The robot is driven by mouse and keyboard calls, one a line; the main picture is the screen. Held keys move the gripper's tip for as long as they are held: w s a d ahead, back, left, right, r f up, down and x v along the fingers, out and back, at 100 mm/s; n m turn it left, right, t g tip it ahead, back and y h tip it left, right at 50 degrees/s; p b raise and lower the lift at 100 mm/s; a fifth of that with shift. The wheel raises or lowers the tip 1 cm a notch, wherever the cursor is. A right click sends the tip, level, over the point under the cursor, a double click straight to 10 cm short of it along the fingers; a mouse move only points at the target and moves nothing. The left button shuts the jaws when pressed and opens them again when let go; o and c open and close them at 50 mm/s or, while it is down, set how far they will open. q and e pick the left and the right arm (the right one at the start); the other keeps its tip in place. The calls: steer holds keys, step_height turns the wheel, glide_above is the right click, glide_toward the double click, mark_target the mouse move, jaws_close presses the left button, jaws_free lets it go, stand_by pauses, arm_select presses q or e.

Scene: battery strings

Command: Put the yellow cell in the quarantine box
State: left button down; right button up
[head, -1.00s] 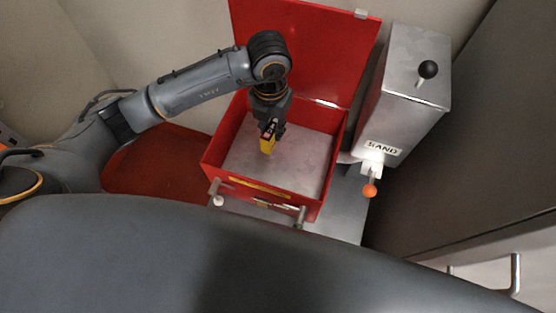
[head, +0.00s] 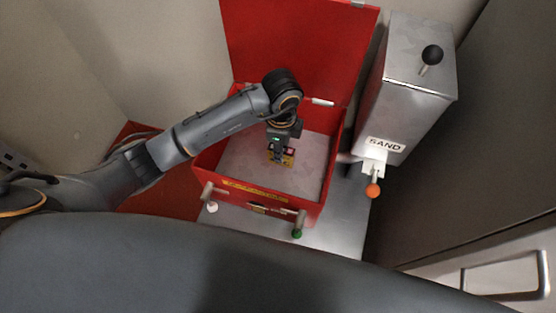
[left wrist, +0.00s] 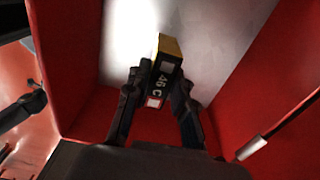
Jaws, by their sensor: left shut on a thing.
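The yellow cell (head: 287,160) is yellow with a dark side. The gripper and cell are inside the box's opening. I cannot tell whether the cell touches the floor. My right gripper is not in view.
A metal sand hopper (head: 412,75) with a black knob (head: 432,55) and an orange-ended lever (head: 373,190) stands close right of the box. A grey cabinet with a bar handle (head: 543,275) is at the far right.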

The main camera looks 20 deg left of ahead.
arm_select(q)
step_height(320, 180, down, 7)
steer(key=shift+r, duration=0.1)
stand_by(0.3)
steer(key=shift+f, duration=0.2)
steer(key=c, duration=1.1)
jaws_free()
steer(key=shift+r, duration=0.1)
steer(key=shift+r, duration=0.25)
step_height(320, 180, up, 12)
steer(key=shift+f, duration=0.15)
